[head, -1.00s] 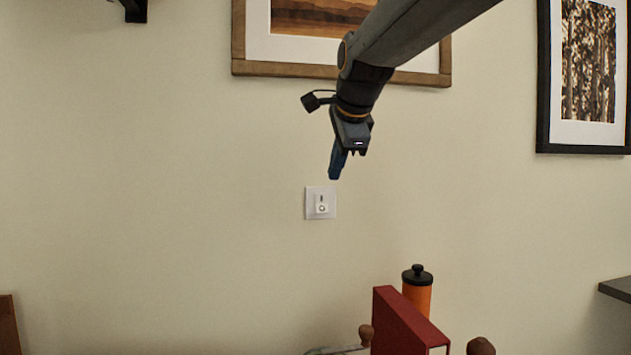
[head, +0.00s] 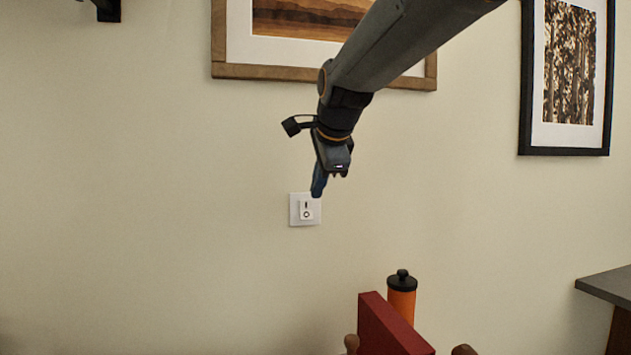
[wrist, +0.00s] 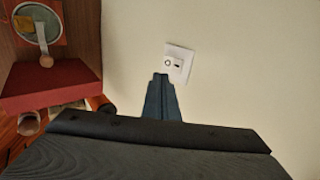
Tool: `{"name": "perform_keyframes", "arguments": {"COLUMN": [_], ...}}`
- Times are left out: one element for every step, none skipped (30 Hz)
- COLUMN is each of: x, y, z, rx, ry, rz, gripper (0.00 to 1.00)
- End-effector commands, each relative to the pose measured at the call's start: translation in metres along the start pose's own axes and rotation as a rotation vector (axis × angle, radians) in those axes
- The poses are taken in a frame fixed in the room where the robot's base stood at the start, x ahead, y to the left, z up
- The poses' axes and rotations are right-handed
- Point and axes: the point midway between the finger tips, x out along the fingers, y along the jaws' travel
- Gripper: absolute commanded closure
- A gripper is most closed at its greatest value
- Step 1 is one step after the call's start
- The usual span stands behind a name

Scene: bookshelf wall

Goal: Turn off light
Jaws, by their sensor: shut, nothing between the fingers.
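A white light switch (head: 305,209) is fixed on the cream wall, with a small mark and a ring on its rocker. In the wrist view the switch (wrist: 179,63) lies just beyond my fingertips. My gripper (head: 317,194) is shut and empty, its blue fingers pointing down and overlapping the switch plate's upper right part in the head view. In the wrist view my gripper (wrist: 161,77) covers the plate's lower left edge. I cannot tell whether the fingertips touch the switch.
Below stand a red box (head: 388,325) and an orange bottle with a black lid (head: 402,297). A wood-framed picture (head: 222,72) hangs behind my arm, and a black-framed picture (head: 526,150) hangs at right. A dark tabletop (head: 608,284) juts in at right. The wall around the switch is clear.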

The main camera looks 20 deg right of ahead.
Motion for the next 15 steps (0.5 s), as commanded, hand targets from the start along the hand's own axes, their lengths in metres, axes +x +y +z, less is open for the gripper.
{"name": "perform_keyframes", "arguments": {"x": [0.01,0.015,0.024,0.029,0.036,0.043,0.049,0.055,0.062,0.068,0.071,0.075,0.078,0.082,0.086], "y": [0.0,0.001,0.001,0.001,0.001,0.001,0.001,0.001,0.001,0.001,-0.002,-0.005,-0.007,-0.008,-0.009], "z": [-0.001,-0.001,-0.001,-0.001,-0.001,-0.001,-0.001,-0.001,-0.001,-0.001,-0.001,-0.002,-0.002,-0.002,-0.002], "rx": [0.001,0.001,0.001,0.001,0.001,0.001,0.001,0.001,0.001,0.002,0.002,0.002,0.002,0.002,0.002], "ry": [0.0,0.001,0.001,0.001,0.001,0.001,0.001,0.001,0.001,0.001,0.001,0.002,0.002,0.002,0.002], "rz": [0.005,0.006,0.006,0.006,0.006,0.006,0.006,0.006,0.005,0.006,0.004,0.003,0.002,0.003,0.003], "gripper": [1.0,1.0,1.0,1.0,1.0,1.0,1.0,1.0,1.0,1.0,1.0,1.0,1.0,1.0,1.0]}}
